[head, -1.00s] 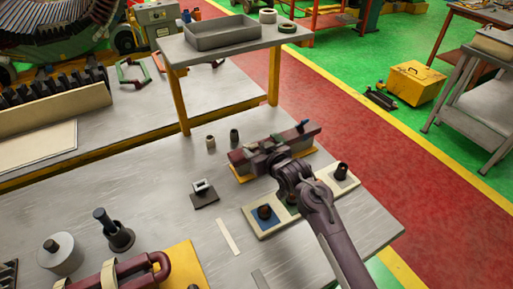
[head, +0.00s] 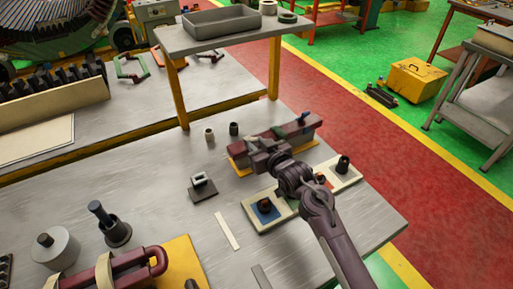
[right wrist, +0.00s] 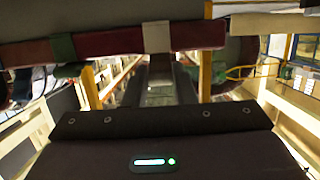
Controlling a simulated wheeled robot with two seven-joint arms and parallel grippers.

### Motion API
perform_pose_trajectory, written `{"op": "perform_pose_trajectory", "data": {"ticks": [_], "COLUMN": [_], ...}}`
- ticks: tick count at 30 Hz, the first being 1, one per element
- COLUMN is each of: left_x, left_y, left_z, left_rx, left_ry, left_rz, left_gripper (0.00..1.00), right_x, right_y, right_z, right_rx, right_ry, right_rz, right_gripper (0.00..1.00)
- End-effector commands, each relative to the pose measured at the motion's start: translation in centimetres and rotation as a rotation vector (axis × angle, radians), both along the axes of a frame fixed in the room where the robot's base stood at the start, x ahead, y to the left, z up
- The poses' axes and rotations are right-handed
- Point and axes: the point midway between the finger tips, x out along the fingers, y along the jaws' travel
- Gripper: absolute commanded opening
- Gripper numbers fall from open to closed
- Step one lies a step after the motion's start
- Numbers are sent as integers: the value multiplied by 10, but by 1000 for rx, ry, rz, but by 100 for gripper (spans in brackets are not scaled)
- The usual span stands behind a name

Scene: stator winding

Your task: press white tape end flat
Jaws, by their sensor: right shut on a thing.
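A dark red coil bar (head: 294,127) lies on a yellow base on the table in the head view. It carries green and blue tape bands. In the right wrist view the bar (right wrist: 110,43) crosses the top, with a white tape band (right wrist: 157,37) around it near the middle and a green band (right wrist: 62,47) to the left. My right gripper (head: 258,151) is at the near left part of the bar and is shut at the white-taped stretch. The tape end itself and the fingertips' exact contact are hidden. My left gripper is not in view.
A small block stand (head: 201,187), a white strip (head: 227,231) and two small cylinders (head: 210,135) are to the left. A raised shelf with a grey tray (head: 222,22) stands behind. Bare table lies at centre left.

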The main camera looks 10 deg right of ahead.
Motion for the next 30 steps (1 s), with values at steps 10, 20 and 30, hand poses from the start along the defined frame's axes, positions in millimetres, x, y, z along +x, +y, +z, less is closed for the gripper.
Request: {"op": "perform_pose_trajectory", "data": {"ticks": [10,20,30], "left_x": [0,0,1], "left_y": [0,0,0], "left_z": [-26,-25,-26], "left_rx": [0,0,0], "left_ry": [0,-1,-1], "left_rz": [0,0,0], "left_gripper": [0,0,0], "right_x": [-2,-2,-3], "right_y": [-1,-1,-1], "right_z": [-6,-6,-6], "right_rx": [45,44,44], "right_ry": [-110,-108,-107], "right_rz": [0,0,0], "right_gripper": [1,38,45]}}
